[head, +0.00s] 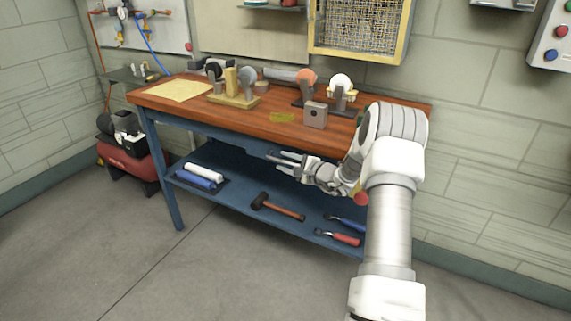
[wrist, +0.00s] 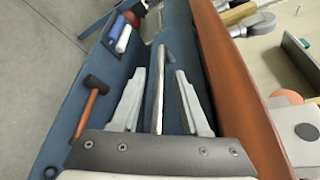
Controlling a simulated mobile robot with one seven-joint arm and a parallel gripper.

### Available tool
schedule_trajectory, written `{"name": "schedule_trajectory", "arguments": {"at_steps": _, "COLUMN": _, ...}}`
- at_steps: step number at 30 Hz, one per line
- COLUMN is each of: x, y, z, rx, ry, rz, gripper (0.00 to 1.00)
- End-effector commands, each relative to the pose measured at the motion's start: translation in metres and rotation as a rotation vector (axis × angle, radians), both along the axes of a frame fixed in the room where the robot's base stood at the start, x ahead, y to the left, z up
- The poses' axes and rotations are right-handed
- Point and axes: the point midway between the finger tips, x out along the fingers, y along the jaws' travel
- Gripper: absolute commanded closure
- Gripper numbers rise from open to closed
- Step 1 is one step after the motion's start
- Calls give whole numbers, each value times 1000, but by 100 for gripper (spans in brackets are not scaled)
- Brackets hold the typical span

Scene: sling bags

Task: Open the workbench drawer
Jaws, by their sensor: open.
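The workbench (head: 170,106) has a brown wooden top and a blue frame. Its blue drawer front (head: 232,145) lies under the top's front edge, partly hidden by my gripper; I see no open gap there. My gripper (head: 275,159) is in front of it, below the top, fingers pointing left in the head view. In the wrist view my gripper (wrist: 160,72) is open, its two pale fingers apart. A grey metal bar (wrist: 159,85), seemingly the drawer handle, shows between them in the picture. Neither finger visibly grips it; its depth between them is hard to tell.
The lower shelf holds a hammer (head: 276,206), white and blue rolls (head: 200,175) and red-handled pliers (head: 337,237). Tools and a metal block (head: 315,115) stand on the top. A red compressor (head: 130,165) stands at left. The floor in front is clear.

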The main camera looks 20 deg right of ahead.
Motion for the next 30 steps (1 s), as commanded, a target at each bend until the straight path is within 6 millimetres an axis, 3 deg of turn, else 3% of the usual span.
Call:
{"name": "schedule_trajectory", "arguments": {"at_steps": 9, "x": 2, "y": 1, "z": -1, "rx": 1, "ry": 1, "rz": -1, "gripper": 55}}
{"name": "schedule_trajectory", "arguments": {"at_steps": 17, "x": 2, "y": 1, "z": -1, "rx": 0, "ry": 0, "rz": -1, "gripper": 100}}
{"name": "schedule_trajectory", "arguments": {"at_steps": 30, "x": 2, "y": 1, "z": -1, "rx": 0, "ry": 0, "rz": -1, "gripper": 100}}
